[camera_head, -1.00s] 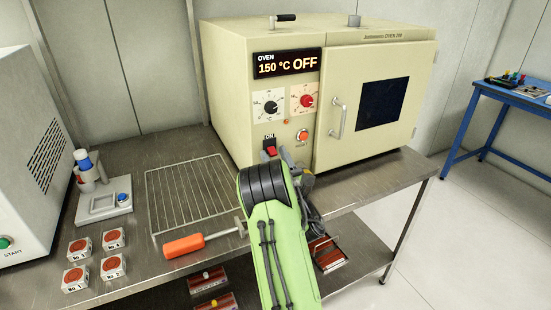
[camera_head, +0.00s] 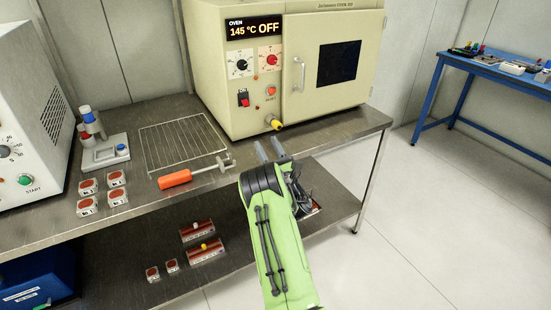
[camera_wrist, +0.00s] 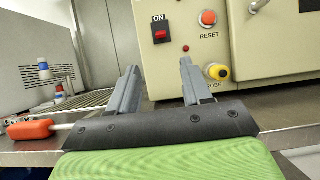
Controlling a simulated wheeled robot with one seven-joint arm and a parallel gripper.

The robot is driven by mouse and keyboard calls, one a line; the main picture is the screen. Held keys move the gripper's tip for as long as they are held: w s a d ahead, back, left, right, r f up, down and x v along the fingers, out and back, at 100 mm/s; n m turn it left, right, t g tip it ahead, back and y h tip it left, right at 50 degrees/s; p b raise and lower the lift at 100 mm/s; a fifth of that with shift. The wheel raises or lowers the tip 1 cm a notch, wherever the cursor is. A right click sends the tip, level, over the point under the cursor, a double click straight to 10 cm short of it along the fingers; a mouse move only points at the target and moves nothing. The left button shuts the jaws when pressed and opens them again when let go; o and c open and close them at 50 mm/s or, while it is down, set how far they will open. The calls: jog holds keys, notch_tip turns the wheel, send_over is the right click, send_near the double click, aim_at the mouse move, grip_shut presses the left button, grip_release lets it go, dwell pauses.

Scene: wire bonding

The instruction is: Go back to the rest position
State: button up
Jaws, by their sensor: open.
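My gripper (camera_head: 270,151) is at the end of my green arm, in front of the oven and above the front edge of the steel bench. Its two grey fingers are apart with nothing between them. They also show in the wrist view (camera_wrist: 158,78), pointing toward the oven front. The cream oven (camera_head: 210,60) stands on the bench with its door shut. Its display reads 145 °C OFF. The red ON switch (camera_wrist: 160,34), the RESET button (camera_wrist: 208,18) and a yellow-ended probe plug (camera_wrist: 218,72) are on its front.
An orange-handled tool (camera_head: 175,179) lies on the bench near a wire rack (camera_head: 180,142). Several small labelled boxes (camera_head: 88,187) sit at left. Red items (camera_head: 205,252) lie on the lower shelf. A blue table (camera_head: 480,68) stands at right. The floor at right is clear.

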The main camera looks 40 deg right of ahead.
jog(key=shift+w+f, duration=0.1)
jog(key=shift+f, duration=0.05)
dwell(0.3)
notch_tip(320, 180, up, 9)
jog(key=d+m+g+h, duration=0.1)
jog(key=m+g+h, duration=0.45)
jog(key=m, duration=0.75)
jog(key=s+a+r+m+g+y, duration=0.25)
jog(key=a+r+m+g, duration=0.2)
jog(key=a+m, duration=0.5)
jog(key=s+a+f+m+g+y, duration=0.2)
jog(key=s+a+m+y, duration=0.15)
jog(key=s+a, duration=0.6)
jog(key=s+a+f+m+g+y+p, duration=0.1)
jog(key=s+a+f+m+g+y, duration=0.2)
jog(key=s+a, duration=0.6)
jog(key=s+a+f+m+g+y, duration=0.1)
jog(key=s+a+m+g+y, duration=0.2)
jog(key=s+a, duration=0.65)
notch_tip(320, 180, up, 17)
jog(key=s+d+m+p, duration=0.1)
jog(key=d+p, duration=0.1)
jog(key=p, duration=1.5)
jog(key=shift+r+t, duration=0.2)
jog(key=shift+t, duration=0.2)
